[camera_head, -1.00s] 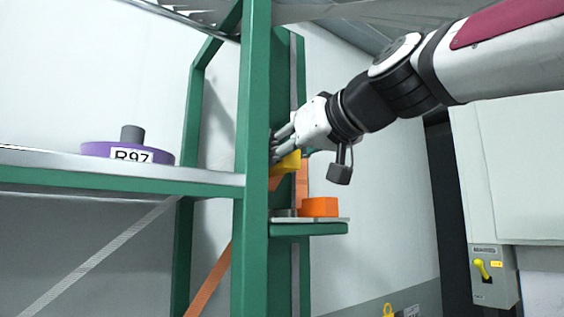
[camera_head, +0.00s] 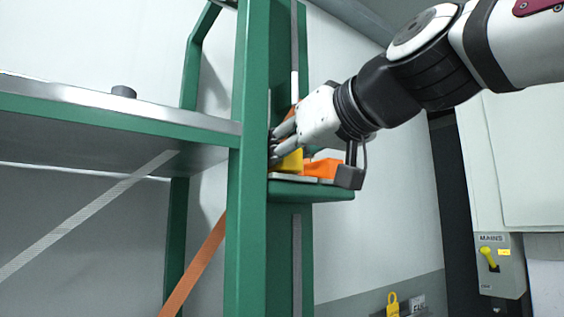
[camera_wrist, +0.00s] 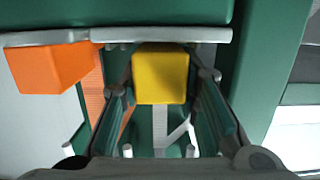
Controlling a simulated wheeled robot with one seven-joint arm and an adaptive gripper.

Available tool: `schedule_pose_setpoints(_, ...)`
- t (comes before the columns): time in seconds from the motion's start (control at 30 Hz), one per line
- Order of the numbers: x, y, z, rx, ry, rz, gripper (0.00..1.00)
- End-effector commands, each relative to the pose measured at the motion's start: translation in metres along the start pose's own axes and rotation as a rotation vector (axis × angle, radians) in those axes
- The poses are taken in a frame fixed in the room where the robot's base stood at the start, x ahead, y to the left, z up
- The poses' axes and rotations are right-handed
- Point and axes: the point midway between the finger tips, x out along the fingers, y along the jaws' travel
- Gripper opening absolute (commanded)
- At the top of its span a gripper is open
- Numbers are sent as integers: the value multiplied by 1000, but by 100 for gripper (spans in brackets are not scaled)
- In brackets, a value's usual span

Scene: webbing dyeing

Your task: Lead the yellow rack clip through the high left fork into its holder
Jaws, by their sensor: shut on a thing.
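The yellow rack clip (camera_wrist: 160,75) is a small block between my gripper's fingers (camera_wrist: 160,92) in the wrist view. In the head view my gripper (camera_head: 276,152) is shut on it, and the clip (camera_head: 291,162) is partly hidden behind the fingers and the green post. It is low over the small green side shelf (camera_head: 315,190), just left of an orange block (camera_head: 322,167). Whether it touches the shelf I cannot tell. A holder is not clearly visible; the shelf spot behind the clip is covered. I cannot make out the high left fork.
A green post (camera_head: 247,200) stands close left of my gripper. A long metal-topped shelf (camera_head: 120,105) extends left. An orange strap (camera_head: 203,262) slants down behind the post. A mains switch box (camera_head: 498,263) is on the right. Open space lies right of the side shelf.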

Motion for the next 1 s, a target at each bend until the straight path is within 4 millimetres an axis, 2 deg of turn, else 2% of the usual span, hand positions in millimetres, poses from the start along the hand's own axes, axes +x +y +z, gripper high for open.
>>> schedule_pose_setpoints(0.43, 0, 0, 4, 0, 0, 0, 1)
schedule_pose_setpoints(0.47, 0, 0, 4, 0, 0, 0, 34)
schedule_pose_setpoints(0.53, 0, 0, 4, 0, 0, 0, 50)
schedule_pose_setpoints(0.57, 0, 0, 4, 0, 0, 0, 53)
schedule_pose_setpoints(1.0, -2, -2, 4, -1, -1, -4, 53)
